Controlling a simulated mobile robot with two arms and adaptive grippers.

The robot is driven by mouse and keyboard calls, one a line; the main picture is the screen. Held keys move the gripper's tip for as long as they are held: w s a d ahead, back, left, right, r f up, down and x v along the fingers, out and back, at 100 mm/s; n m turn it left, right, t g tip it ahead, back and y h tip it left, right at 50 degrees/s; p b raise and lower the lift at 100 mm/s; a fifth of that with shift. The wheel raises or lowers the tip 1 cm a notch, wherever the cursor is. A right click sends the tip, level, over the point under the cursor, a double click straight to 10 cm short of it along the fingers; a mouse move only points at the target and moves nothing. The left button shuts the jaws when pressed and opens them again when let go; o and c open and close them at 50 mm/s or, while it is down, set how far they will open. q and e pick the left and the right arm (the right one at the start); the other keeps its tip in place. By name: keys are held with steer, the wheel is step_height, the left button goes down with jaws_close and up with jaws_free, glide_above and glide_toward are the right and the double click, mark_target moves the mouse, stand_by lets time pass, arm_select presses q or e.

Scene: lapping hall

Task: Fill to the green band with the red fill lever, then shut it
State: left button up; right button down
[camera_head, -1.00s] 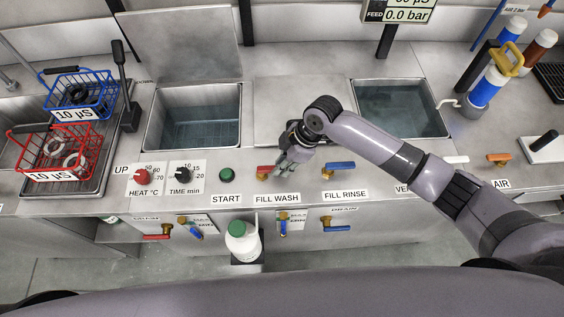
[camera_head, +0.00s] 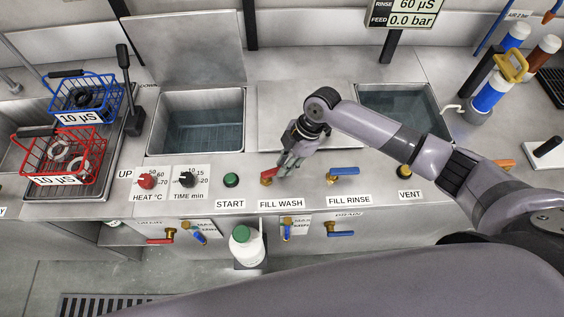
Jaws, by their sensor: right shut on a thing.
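The red fill lever (camera_head: 266,178) stands on the front ledge above the FILL WASH label (camera_head: 281,204). My right gripper (camera_head: 281,171) reaches down from the upper right and is shut on the red lever. Its fingers hide part of the handle. The wash tank (camera_head: 243,122) behind the START button is open, with bluish liquid or a bluish interior in it. I cannot make out a green band in it. My left gripper is not in view.
A blue lever (camera_head: 343,171) sits close by on the right above FILL RINSE. The green START button (camera_head: 231,180) is to the left. A second open tank (camera_head: 357,91) lies behind my arm. A white bottle (camera_head: 246,246) stands below the ledge.

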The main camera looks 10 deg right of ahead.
steer(key=c, duration=1.5)
jaws_free()
steer(key=v, duration=1.2)
